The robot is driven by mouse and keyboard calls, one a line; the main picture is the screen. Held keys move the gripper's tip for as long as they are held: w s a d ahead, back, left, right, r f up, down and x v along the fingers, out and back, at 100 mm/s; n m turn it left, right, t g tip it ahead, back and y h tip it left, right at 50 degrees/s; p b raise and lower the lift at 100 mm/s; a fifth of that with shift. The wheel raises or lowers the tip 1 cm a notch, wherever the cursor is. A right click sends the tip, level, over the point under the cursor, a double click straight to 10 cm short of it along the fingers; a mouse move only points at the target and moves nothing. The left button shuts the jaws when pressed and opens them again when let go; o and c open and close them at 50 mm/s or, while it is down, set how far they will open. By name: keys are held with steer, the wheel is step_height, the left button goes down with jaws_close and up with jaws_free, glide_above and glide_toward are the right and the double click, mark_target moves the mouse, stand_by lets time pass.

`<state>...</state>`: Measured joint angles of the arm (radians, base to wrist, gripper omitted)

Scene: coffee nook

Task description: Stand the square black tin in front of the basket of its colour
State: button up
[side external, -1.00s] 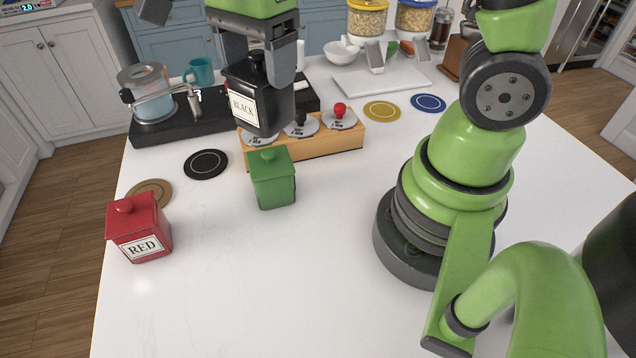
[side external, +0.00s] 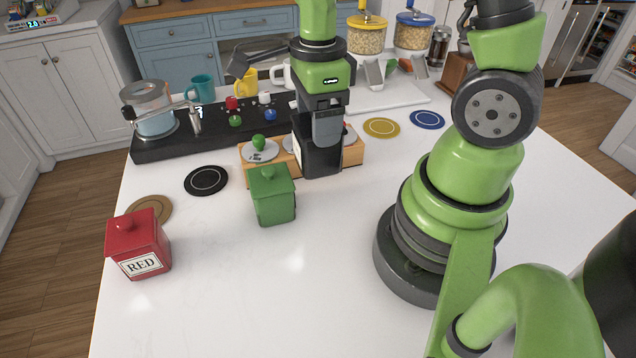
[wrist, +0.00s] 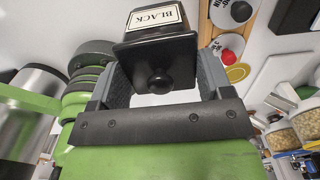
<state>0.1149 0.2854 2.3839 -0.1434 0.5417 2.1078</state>
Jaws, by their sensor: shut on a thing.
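The square black tin (side external: 317,158) is held upright in my gripper (side external: 327,128), in front of the middle-right part of the wooden stand. I cannot tell whether it touches the counter. In the wrist view the tin (wrist: 155,50) sits between both fingers, with its BLACK label and lid knob showing. The wooden stand (side external: 352,156) holds round metal baskets with coloured knobs. The green-knobbed basket (side external: 260,150) is at its left end. The tin hides most of the others. In the wrist view a black-knobbed basket (wrist: 230,12) and a red-knobbed basket (wrist: 228,48) show.
A green tin (side external: 272,195) stands close to the left of the black tin. A red tin (side external: 138,245) is at front left. Black (side external: 206,180), brown (side external: 150,208), yellow (side external: 381,128) and blue (side external: 428,120) coasters lie flat. The front counter is clear.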

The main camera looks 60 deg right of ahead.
mark_target(318, 163)
steer(key=shift+f, duration=4.25)
steer(key=shift+f, duration=0.1)
steer(key=o, duration=1.3)
